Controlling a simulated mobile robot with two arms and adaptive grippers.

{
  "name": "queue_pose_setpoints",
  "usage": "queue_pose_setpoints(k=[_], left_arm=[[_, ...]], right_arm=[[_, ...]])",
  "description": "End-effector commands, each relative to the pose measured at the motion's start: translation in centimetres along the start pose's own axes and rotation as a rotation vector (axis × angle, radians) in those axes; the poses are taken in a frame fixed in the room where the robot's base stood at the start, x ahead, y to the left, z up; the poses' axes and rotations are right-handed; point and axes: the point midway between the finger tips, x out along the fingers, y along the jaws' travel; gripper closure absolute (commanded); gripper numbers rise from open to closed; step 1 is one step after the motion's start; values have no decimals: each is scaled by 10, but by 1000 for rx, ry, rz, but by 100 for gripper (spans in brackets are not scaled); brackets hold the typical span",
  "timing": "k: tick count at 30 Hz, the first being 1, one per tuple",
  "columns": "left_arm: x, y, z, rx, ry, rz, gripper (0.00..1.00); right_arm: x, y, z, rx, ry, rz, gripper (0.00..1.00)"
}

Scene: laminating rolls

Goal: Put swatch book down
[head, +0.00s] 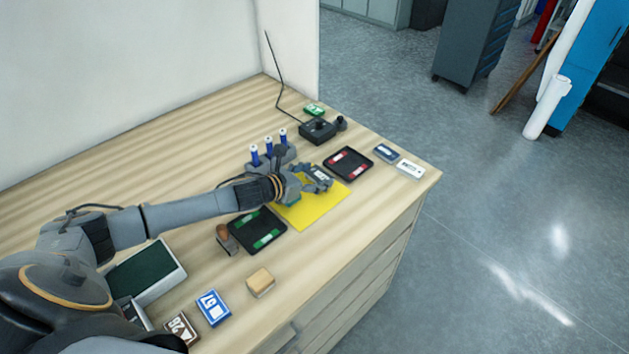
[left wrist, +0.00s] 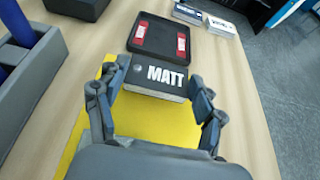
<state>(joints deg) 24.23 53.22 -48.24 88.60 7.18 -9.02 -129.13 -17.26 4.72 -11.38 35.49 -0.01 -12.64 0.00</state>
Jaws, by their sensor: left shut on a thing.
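The swatch book (left wrist: 158,76), a dark block with white "MATT" lettering and pale page edges, is between the fingers of my left gripper (left wrist: 155,108). In the head view, my left gripper (head: 318,180) is over the yellow mat (head: 318,212), shut on the swatch book, which is partly hidden by the fingers. The yellow mat also shows under the gripper in the left wrist view (left wrist: 72,135). I cannot tell whether the book touches the mat. My right gripper is not in view.
A black tray with red labels (head: 348,163) lies beyond the mat, and one with green labels (head: 257,230) nearer. Two small blocks lie by the desk's right corner. The desk's front right strip is clear.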

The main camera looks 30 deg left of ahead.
Motion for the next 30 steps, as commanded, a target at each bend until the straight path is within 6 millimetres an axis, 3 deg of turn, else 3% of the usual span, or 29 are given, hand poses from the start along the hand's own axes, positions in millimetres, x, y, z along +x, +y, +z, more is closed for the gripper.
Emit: queue_pose_setpoints(k=[4,12,13,15,16,30], left_arm=[[7,-1,-17,-7,2,-1,62],[9,-1,-22,-3,2,0,62],[9,-1,-22,-3,3,0,25],[9,-1,-22,-3,3,0,11],[9,-1,-22,-3,3,0,8],[2,0,-22,-2,2,-1,8]], right_arm=[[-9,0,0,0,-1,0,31],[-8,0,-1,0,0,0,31],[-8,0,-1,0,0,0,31],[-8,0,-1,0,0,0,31],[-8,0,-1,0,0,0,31],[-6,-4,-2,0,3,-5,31]])
